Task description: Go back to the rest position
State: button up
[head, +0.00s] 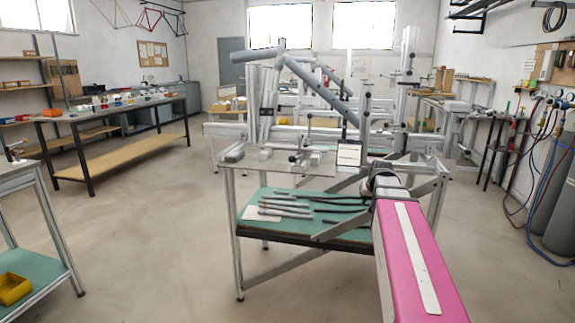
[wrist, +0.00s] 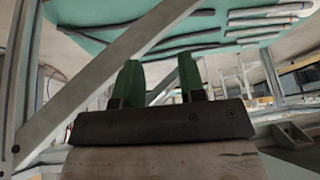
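My gripper (wrist: 158,70) shows in the wrist view with its two green fingers apart and nothing between them. A grey diagonal brace (wrist: 120,62) of the jig stand passes close by the fingers; I cannot tell whether they touch. In the head view my pink arm reaches from the lower right to the right side of the jig stand, and its fingers are hidden there. A grey tube frame (head: 318,85) sits up on the jig (head: 290,133).
The stand's green shelf (head: 258,198) holds several grey and dark tubes (head: 285,208); the shelf also shows in the wrist view (wrist: 98,12). A long workbench (head: 75,117) is at left, and a yellow bin (head: 14,289) is lower left. Gas cylinders (head: 562,215) stand right. The floor (head: 150,230) left is clear.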

jog(key=s+a+f+g, duration=0.1)
jog(key=s+a+f, duration=0.3)
jog(key=s+f, duration=0.2)
jog(key=s+a+f+n+g, duration=0.1)
jog(key=s+a+f, duration=0.3)
jog(key=f, duration=0.5)
jog(key=s+a+f+g, duration=0.3)
jog(key=s+a+f, duration=0.1)
jog(key=s+f, duration=0.3)
jog(key=shift+s+a+f, duration=0.25)
jog(key=shift+s, duration=0.05)
jog(key=shift+o, duration=0.3)
jog(key=shift+s+a+f, duration=0.15)
jog(key=shift+s+f, duration=0.1)
jog(key=shift+s, duration=0.05)
